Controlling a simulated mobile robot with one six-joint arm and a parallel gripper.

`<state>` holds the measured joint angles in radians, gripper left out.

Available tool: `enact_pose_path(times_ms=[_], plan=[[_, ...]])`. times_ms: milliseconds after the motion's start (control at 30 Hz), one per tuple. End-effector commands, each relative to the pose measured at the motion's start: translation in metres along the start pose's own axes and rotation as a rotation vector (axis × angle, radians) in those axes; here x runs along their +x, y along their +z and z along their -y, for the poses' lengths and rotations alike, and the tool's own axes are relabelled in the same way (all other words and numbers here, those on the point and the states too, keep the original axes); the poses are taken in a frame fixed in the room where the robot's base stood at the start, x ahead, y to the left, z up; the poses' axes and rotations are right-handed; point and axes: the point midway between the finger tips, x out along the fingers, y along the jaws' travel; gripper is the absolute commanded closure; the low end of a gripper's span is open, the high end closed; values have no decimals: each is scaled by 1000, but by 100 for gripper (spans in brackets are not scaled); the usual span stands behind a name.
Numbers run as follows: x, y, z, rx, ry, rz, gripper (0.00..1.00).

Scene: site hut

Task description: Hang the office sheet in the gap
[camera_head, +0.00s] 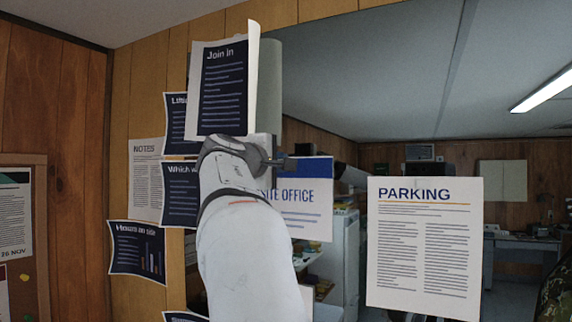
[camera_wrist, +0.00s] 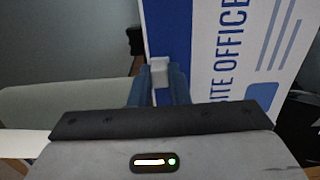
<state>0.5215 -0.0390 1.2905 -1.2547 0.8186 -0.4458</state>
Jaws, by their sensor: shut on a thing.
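The office sheet (camera_head: 306,208), white with a blue top band and the words "SITE OFFICE", shows just right of my arm in the head view. Its left part is hidden behind my arm. In the wrist view the sheet (camera_wrist: 236,50) appears turned on its side, upper right. My gripper (camera_wrist: 158,84) is shut at the sheet's blue-banded edge, with a small pale grey block between the fingers. In the head view my arm hides most of the gripper. Posted sheets hang at left; no clear gap among them shows, and my arm covers part of that area.
A "Join in" sheet (camera_head: 224,90) hangs above my wrist, its right edge curling outward. "NOTES" (camera_head: 146,180) and "Hours on site" (camera_head: 138,252) sheets hang further left. A "PARKING" sheet (camera_head: 424,250) stands at right. A noticeboard (camera_head: 42,170) is at far left. The room opens behind.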

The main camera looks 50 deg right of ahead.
Motion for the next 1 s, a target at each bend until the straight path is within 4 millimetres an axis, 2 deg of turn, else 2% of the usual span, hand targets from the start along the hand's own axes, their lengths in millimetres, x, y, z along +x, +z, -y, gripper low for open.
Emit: enact_pose_path(times_ms=[467, 500, 800, 1000], plan=[[-1, 0, 0, 0, 1, 0, 100], [-1, 0, 0, 0, 1, 0, 84], [-1, 0, 0, 0, 0, 0, 59], [-1, 0, 0, 0, 0, 0, 59]])
